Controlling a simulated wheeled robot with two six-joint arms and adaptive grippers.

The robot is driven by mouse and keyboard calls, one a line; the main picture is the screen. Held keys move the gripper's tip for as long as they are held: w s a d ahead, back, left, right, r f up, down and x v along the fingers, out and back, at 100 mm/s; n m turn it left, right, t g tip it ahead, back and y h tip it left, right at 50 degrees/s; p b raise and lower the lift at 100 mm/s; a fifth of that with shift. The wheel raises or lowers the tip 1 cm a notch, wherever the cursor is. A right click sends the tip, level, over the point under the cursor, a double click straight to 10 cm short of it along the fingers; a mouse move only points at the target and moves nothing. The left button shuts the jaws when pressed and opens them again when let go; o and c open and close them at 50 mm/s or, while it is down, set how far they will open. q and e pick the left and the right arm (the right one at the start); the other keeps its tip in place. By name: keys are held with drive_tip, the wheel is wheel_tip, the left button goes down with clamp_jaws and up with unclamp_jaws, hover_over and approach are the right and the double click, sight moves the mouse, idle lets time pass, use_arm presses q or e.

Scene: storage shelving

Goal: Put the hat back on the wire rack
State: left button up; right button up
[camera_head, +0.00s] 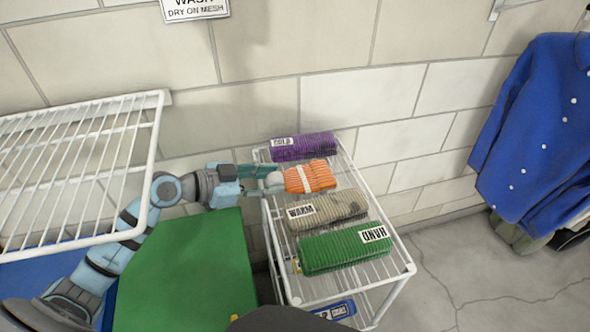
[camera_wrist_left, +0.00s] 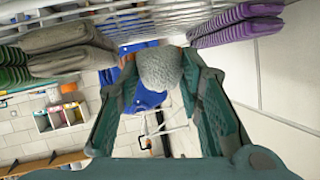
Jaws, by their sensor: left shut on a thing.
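The hat (camera_head: 310,177) is orange knit with a white band and a pale pompom. It lies sideways between the purple knit stack and the beige one, over the wire rack (camera_head: 277,235). I cannot tell whether it touches the wires. My left gripper (camera_head: 268,178) reaches in from the left and is shut on the pompom. In the left wrist view the grey pompom (camera_wrist_left: 160,68) sits between the two green fingers and hides most of the hat. My right gripper is not in view.
The rack also holds purple (camera_head: 303,147), beige (camera_head: 327,211) and green (camera_head: 345,249) knit stacks. A white wire shelf (camera_head: 156,135) stands at the left, with a large green block (camera_head: 187,270) below my arm. A blue coat (camera_head: 535,130) hangs at the right. A wall is behind the rack.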

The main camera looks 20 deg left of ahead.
sight(276, 200)
use_arm(q)
drive_tip(key=shift+w+d+f, duration=0.25)
drive_tip(key=shift+w+d, duration=0.2)
drive_tip(key=shift+d, duration=0.25)
wheel_tip(276, 200, down, 3)
drive_tip(key=b, duration=0.3)
drive_tip(key=shift+s+f, duration=0.1)
drive_tip(key=shift+f, duration=0.1)
drive_tip(key=shift+a+r, duration=0.1)
drive_tip(key=shift+r, duration=0.05)
drive_tip(key=o, duration=1.2)
drive_tip(key=shift+c, duration=0.2)
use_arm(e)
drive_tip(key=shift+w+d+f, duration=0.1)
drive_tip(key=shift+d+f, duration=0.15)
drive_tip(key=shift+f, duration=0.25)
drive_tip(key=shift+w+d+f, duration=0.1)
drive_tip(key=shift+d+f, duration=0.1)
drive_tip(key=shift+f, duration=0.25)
